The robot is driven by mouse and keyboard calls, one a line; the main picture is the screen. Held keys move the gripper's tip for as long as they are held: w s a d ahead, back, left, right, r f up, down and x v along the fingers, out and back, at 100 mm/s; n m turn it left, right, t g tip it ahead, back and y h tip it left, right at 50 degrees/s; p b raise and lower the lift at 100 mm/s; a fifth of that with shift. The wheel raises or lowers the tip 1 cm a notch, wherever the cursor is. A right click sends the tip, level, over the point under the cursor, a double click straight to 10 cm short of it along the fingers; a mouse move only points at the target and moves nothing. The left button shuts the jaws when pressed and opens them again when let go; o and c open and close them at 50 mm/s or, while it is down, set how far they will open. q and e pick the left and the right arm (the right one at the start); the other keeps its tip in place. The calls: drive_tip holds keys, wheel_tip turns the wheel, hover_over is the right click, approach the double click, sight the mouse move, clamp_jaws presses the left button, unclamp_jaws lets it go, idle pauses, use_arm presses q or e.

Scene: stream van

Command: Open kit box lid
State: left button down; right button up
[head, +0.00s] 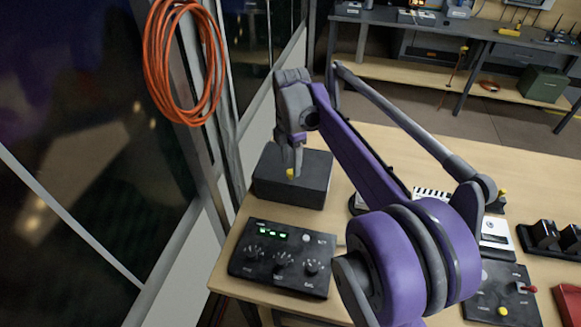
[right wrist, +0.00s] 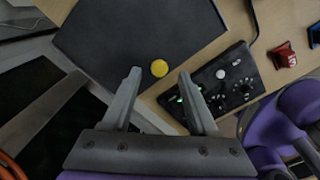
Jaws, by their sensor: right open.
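The black kit box (head: 315,180) stands shut on the wooden table's left side, with a small yellow knob (head: 290,173) on its lid. In the right wrist view the lid (right wrist: 125,30) fills the upper left, and the knob (right wrist: 159,68) shows between the fingertips. My right gripper (head: 291,158) points down over the lid at the knob. It also shows in the right wrist view (right wrist: 160,74), open and empty, with a finger on each side of the knob. I cannot tell whether the fingers touch it. My left gripper is not in view.
A black control panel (head: 283,256) with dials and green lights lies in front of the box. A wall with a coiled orange cable (head: 186,60) is close on the left. Another panel (head: 503,290) with a red switch is at the right.

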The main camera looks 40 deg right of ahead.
drive_tip(key=shift+f, duration=1.25)
clamp_jaws()
idle(0.5)
